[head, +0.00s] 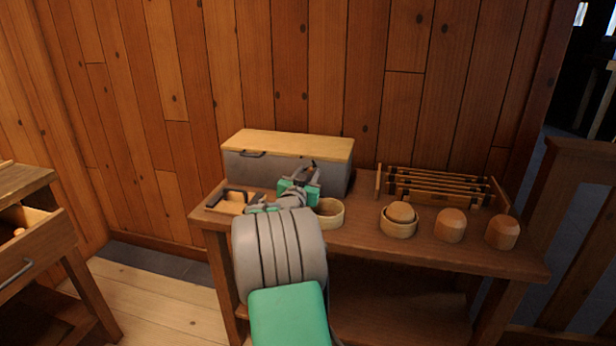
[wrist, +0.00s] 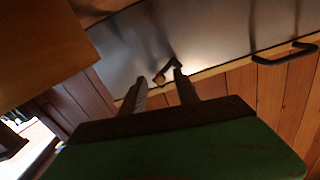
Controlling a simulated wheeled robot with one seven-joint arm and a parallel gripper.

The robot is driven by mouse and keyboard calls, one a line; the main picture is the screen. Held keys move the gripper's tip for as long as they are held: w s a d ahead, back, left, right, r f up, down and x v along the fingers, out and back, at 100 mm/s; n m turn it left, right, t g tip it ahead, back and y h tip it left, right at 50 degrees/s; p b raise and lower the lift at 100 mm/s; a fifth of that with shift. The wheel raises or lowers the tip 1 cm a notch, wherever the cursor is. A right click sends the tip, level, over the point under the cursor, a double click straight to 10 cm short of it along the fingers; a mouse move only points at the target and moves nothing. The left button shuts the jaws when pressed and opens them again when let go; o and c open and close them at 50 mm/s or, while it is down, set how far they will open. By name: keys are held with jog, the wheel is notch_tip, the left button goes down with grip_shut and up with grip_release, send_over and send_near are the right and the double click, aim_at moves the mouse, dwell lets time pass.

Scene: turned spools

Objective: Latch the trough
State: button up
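The trough (head: 250,171) is a long grey box at the back left of the bench, with its flat wooden lid (head: 290,145) down on top. A dark handle (head: 252,154) is at the lid's front left; it also shows in the wrist view (wrist: 286,54). A small dark latch with a wooden knob (wrist: 160,78) is on the grey front near the lid edge. My gripper (head: 312,172) is at the trough's right front. In the wrist view its fingers (wrist: 159,84) are apart, with the latch at their tips. Whether they touch it I cannot tell.
A tray (head: 226,206) with a dark handle lies left of my arm. A round wooden bowl (head: 329,212) stands close right of my gripper. Further right are another bowl (head: 398,226), two wooden domes (head: 449,225) (head: 502,232) and a slatted rack (head: 440,187).

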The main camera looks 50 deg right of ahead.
jog(key=shift+w+d, duration=0.1)
jog(key=shift+d, duration=0.1)
jog(key=shift+c, duration=0.6)
grip_shut()
